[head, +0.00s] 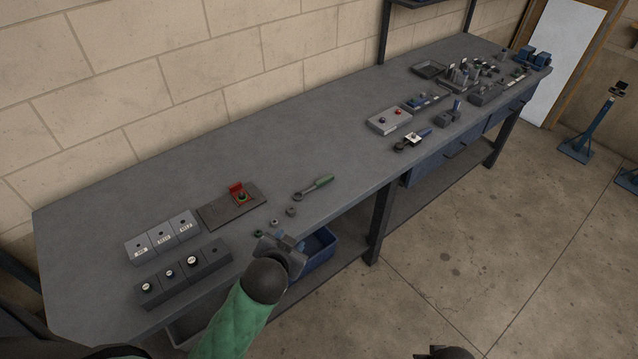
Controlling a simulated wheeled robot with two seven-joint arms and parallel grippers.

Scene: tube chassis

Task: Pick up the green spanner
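The green spanner (318,185) lies flat on the grey workbench (250,140), near its front edge. Its green handle points to the upper right and its dark head to the lower left. My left gripper (287,243) is at the bench's front edge, below and left of the spanner in the picture and apart from it. The wrist hides part of the fingers, so I cannot tell whether they are open. My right gripper is not recognisable; only a dark shape shows at the bottom edge.
Small nuts (290,211) lie between gripper and spanner. A dark plate with a red clamp (238,191) is to the left, beside labelled grey blocks (163,238). A blue bin (320,248) sits below the bench edge. Bench behind the spanner is clear.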

